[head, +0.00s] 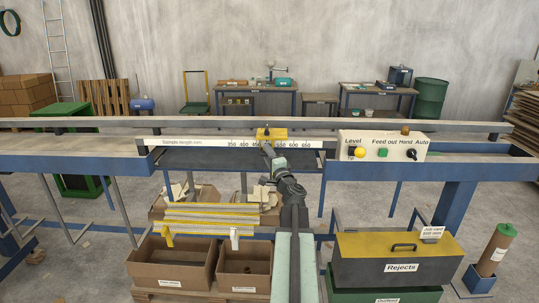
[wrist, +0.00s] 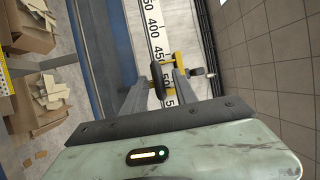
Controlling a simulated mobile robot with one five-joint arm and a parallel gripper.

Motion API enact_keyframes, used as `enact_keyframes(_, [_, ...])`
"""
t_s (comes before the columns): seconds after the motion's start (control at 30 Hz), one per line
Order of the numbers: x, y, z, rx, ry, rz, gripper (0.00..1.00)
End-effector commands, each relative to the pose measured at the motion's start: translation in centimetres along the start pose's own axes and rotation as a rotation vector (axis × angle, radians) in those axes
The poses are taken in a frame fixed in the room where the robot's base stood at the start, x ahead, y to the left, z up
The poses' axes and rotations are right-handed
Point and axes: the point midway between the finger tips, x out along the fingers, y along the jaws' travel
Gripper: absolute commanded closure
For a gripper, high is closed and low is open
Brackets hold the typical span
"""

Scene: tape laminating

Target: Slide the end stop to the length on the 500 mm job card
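The yellow end stop (head: 272,134) sits on the white length scale (head: 200,142), covering the marks between 450 and 550 in the head view. My gripper (head: 267,148) reaches it from the front. In the wrist view my gripper's fingers (wrist: 159,80) stand apart at the yellow end stop (wrist: 167,63), with a dark rounded part between them. Whether the fingers press on it I cannot tell. The scale (wrist: 152,25) shows 350, 400 and 450 there, with partly hidden marks beyond. The job card (head: 432,232) stands at the right on the rejects box and appears to read 500 mm.
A control panel (head: 384,146) with a yellow button, a green button and a dark switch is right of the stop. A rail (head: 100,123) runs behind it. Below are cardboard boxes (head: 170,266), yellow-edged strips (head: 210,216) and the rejects box (head: 390,265).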

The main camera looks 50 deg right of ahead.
Motion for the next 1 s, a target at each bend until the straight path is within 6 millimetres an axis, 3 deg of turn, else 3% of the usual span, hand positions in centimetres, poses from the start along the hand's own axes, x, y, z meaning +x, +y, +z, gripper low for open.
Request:
enact_keyframes(0.17, [-2.1,0.1,0.1,-0.001,0.001,0.0,0.66])
enact_keyframes(0.43, [-7.2,0.1,0.1,0.0,0.001,0.0,0.66])
enact_keyframes(0.77, [-7.5,0.0,0.2,-0.001,-0.003,0.001,0.66])
enact_keyframes(0.87, [-6.9,0.4,3.2,-0.03,-0.068,0.013,0.66])
enact_keyframes(0.97, [-5.8,1.7,11.8,-0.117,-0.256,0.053,0.66])
enact_keyframes(1.0, [-5.7,2.7,16.8,-0.17,-0.369,0.08,0.66])
